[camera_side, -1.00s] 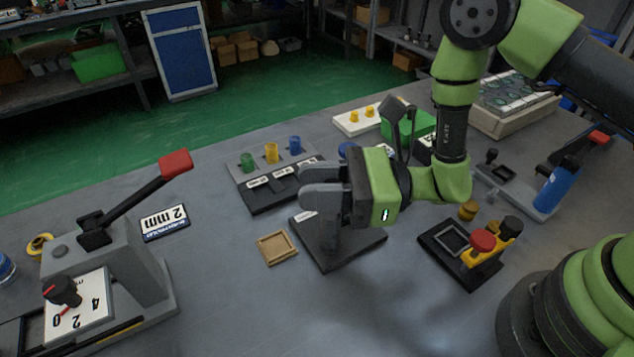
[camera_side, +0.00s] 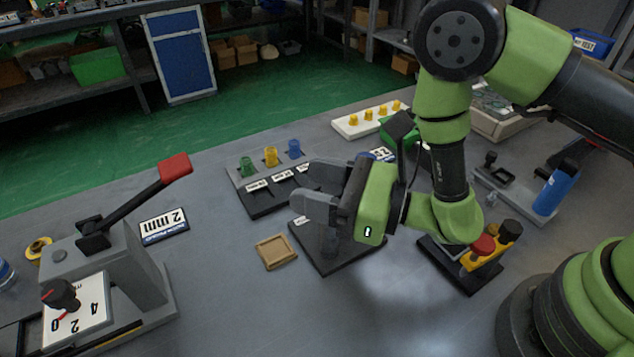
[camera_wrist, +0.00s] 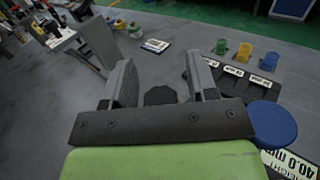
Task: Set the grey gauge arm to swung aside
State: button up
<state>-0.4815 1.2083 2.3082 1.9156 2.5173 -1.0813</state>
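My gripper (camera_side: 318,188) is above and behind a dark square base plate (camera_side: 350,262) in the side view. Its two grey fingers stand apart. In the wrist view my gripper (camera_wrist: 160,82) also shows spread fingers, with a dark octagonal piece (camera_wrist: 160,95) between them and a gap on each side. A grey upright (camera_side: 332,240) on the base plate shows partly below the fingers. I cannot clearly make out the grey gauge arm; my gripper covers much of that fixture in the side view.
A blue round cap (camera_wrist: 272,124) is close to the right finger in the wrist view. Behind stands a block with green, yellow and blue knobs (camera_side: 271,156). A tan tray (camera_side: 276,251) lies left of the plate, a red-handled lever fixture (camera_side: 130,262) farther left.

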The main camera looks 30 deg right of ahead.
jog(key=shift+r, duration=0.15)
notch_tip(320, 180, up, 10)
dwell(0.7)
